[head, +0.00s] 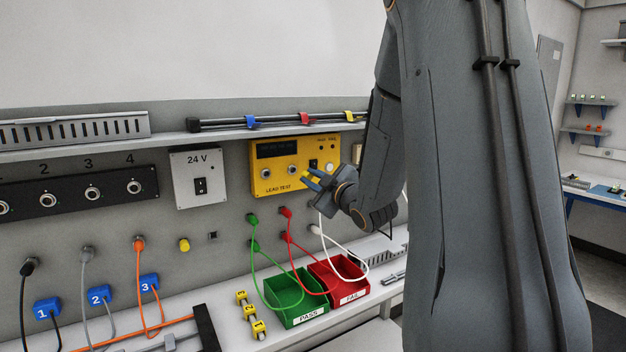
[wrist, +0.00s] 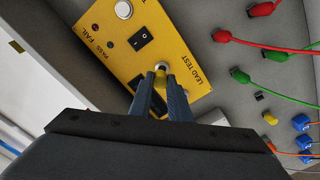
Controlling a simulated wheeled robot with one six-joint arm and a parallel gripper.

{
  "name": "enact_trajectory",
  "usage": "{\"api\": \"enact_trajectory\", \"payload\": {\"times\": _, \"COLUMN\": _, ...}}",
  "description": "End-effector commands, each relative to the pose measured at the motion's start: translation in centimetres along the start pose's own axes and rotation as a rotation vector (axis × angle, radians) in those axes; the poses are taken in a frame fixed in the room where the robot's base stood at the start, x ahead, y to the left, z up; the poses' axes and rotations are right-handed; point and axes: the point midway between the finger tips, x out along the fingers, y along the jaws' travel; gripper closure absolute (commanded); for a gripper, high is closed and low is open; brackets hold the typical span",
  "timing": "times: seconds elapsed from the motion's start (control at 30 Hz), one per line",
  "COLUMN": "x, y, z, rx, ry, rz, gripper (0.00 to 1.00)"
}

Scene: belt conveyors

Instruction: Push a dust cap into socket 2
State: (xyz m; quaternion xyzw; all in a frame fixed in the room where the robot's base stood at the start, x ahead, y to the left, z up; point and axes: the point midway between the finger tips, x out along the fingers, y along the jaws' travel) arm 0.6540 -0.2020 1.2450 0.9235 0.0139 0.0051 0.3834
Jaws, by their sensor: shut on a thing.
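My gripper (head: 311,180) is in front of the right part of the yellow LEAD TEST box (head: 264,186). It is shut on a small yellow dust cap (wrist: 160,76), mostly hidden between the fingers in the wrist view. Against the yellow box, the gap to the box is hard to judge. Socket 2 (head: 48,200) is a round metal ring in the black numbered panel (head: 70,202) at the far left, well away from my gripper; it looks uncapped. Another yellow cap (head: 184,245) sits on the wall below the 24 V box and also shows in the wrist view (wrist: 270,118).
A shelf (head: 172,138) runs above the panels. Coloured leads hang from the wall over a green PASS bin (head: 290,314) and a red FAIL bin (head: 352,287). The 24 V box (head: 199,177) stands between the numbered panel and the LEAD TEST box.

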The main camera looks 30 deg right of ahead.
Motion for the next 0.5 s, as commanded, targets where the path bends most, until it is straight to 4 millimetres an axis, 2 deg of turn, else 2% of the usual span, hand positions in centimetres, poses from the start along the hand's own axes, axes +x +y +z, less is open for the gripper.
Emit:
{"api": "enact_trajectory", "payload": {"times": 0.2, "x": 2.2, "y": -0.5, "z": -0.5, "rx": 0.001, "ry": 0.009, "rz": -0.006, "gripper": 1.0}}
{"api": "enact_trajectory", "payload": {"times": 0.5, "x": 4.1, "y": -0.4, "z": -0.3, "rx": 0.002, "ry": 0.006, "rz": -0.004, "gripper": 1.0}}
